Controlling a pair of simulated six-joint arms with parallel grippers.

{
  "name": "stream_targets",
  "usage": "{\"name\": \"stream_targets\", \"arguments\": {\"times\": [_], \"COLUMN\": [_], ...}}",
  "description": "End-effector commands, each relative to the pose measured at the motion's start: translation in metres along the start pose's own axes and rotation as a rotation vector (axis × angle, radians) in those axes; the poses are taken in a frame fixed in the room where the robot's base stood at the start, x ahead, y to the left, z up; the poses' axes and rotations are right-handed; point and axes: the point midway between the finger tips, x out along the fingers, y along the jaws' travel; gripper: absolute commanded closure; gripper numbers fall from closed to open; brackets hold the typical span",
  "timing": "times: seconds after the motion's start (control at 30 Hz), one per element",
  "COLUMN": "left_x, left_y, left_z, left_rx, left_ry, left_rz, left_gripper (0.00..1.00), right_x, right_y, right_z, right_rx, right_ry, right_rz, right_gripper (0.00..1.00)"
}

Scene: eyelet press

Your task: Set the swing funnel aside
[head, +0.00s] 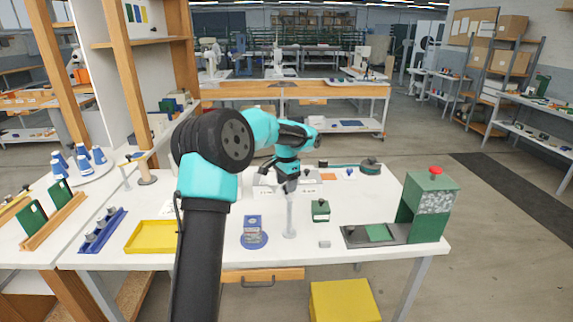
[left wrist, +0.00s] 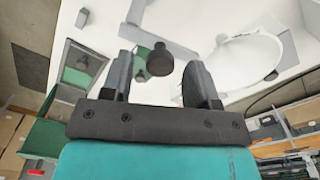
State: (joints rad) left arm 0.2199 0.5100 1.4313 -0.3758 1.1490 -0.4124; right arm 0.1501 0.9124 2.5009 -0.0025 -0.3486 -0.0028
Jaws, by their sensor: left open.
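My left gripper (head: 288,185) is over the middle of the white table, fingers pointing down. It also shows in the left wrist view (left wrist: 160,85), open, with a dark round knob (left wrist: 160,60) in the gap between its fingers. The fingers stand apart from the knob. A pale grey round, bowl-like part (left wrist: 250,60) lies right of the fingers and looks like the swing funnel; its link to the knob is unclear. In the head view a pale upright post (head: 290,215) stands just below the gripper, and my arm hides part of the area. My right gripper is not seen.
A green press (head: 428,210) with a red button stands at the table's right. A small green box (head: 320,210), a blue round base with a box (head: 254,240) and a yellow tray (head: 150,237) are on the table. A dark round item (head: 369,167) lies near the back edge.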

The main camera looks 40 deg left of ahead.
Motion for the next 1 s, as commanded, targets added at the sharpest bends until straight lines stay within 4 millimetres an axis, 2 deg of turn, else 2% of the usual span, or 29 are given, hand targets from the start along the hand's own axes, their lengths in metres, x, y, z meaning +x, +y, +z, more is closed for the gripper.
{"name": "stream_targets", "arguments": {"times": [0.27, 0.8, 1.0], "left_x": [-0.037, -0.140, -0.164], "left_y": [0.000, 0.000, 0.000], "left_z": [-0.001, -0.001, -0.001], "left_rx": [-0.001, 0.000, 0.000], "left_ry": [0.005, 0.004, 0.002], "left_rz": [-0.002, -0.002, -0.001], "left_gripper": [0.46, 0.46, 0.46], "right_x": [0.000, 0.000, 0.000], "right_y": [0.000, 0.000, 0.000], "right_z": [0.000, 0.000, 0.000], "right_rx": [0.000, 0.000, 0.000], "right_ry": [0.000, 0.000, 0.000], "right_rz": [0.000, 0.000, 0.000], "right_gripper": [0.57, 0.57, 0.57]}}
